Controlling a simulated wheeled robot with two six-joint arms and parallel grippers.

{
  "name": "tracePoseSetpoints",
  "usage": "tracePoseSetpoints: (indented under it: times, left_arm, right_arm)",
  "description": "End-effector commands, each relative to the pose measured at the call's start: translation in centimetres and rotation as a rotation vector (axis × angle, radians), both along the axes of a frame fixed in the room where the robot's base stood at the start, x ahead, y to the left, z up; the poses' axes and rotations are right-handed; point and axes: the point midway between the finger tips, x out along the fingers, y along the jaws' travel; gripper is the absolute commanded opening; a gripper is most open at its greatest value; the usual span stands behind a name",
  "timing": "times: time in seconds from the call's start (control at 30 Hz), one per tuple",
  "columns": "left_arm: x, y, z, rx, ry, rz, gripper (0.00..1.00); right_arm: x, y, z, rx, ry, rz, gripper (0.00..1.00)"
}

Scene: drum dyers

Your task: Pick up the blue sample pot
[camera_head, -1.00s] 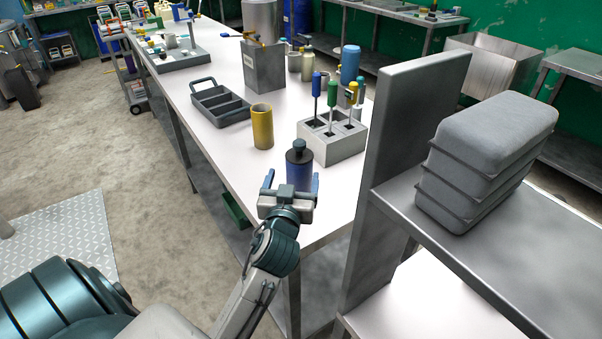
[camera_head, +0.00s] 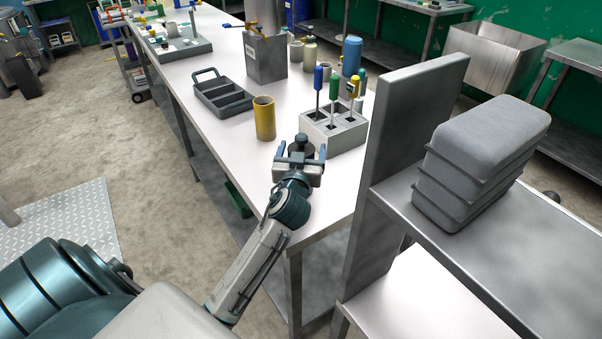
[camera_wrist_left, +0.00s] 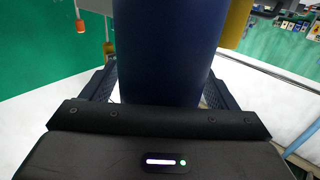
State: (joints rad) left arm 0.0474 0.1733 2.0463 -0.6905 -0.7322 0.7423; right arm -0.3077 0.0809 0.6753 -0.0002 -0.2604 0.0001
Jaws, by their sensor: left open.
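The blue sample pot (camera_head: 301,142) stands on the white bench near its front end. In the head view only its dark lid and knob show above my left gripper (camera_head: 302,153), which hides its body. In the left wrist view, the pot's dark blue body (camera_wrist_left: 168,45) fills the middle, between the two black fingers of my left gripper (camera_wrist_left: 162,92). The gripper is open, with one finger on each side of the pot. I cannot tell whether the fingers touch it. My right gripper is not in view.
A yellow cylinder (camera_head: 264,118) stands just left of the pot. A grey block (camera_head: 335,136) with several coloured-handled tools stands close behind and right. A dark divided tray (camera_head: 222,98) lies farther back. A grey upright panel (camera_head: 408,150) rises to the right.

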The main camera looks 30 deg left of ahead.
Motion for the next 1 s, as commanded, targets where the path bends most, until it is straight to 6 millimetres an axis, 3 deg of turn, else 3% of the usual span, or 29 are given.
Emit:
tracePoseSetpoints:
  times: [0.07, 0.43, 0.77, 1.0]
  left_arm:
    - [0.0, 0.0, 0.0, 0.0, 0.0, 0.0, 0.73]
    - [0.0, 0.0, 0.0, 0.0, 0.001, 0.0, 0.0]
    - [0.0, 0.0, 0.1, 0.0, -0.001, 0.0, 0.0]
    - [0.0, 0.0, 1.5, 0.0, -0.004, 0.0, 0.0]
  right_arm:
    - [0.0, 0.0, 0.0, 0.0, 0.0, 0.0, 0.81]
    - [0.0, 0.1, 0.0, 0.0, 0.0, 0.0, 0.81]
    - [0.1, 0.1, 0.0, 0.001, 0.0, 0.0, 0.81]
    - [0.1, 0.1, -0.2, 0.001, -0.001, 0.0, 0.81]
